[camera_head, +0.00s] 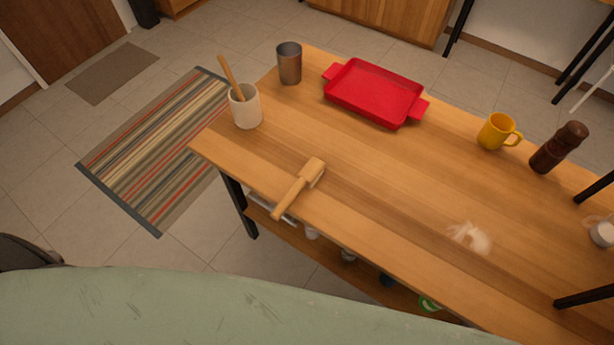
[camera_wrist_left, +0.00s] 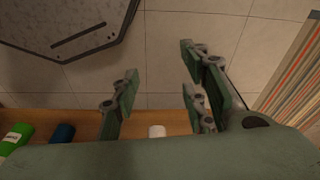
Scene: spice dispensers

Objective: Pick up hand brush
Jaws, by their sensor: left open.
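The hand brush (camera_head: 298,188) is light wood with a long handle and a wider head. It lies on the wooden table (camera_head: 400,185) near its front-left edge. Its handle end points toward the front edge and its head points away from it. No gripper touches it. My left gripper (camera_wrist_left: 160,88) shows in the left wrist view with its fingers spread and nothing between them. Floor tiles and a low wooden shelf lie behind the fingers there. The brush is not in the left wrist view. My right gripper is in neither view.
On the table are a white crock (camera_head: 246,108) with a wooden utensil, a metal cup (camera_head: 289,63), a red tray (camera_head: 373,94), a yellow mug (camera_head: 496,132), a brown mill (camera_head: 558,148) and white powder (camera_head: 470,237). Jars stand on the shelf below. Clear tabletop surrounds the brush.

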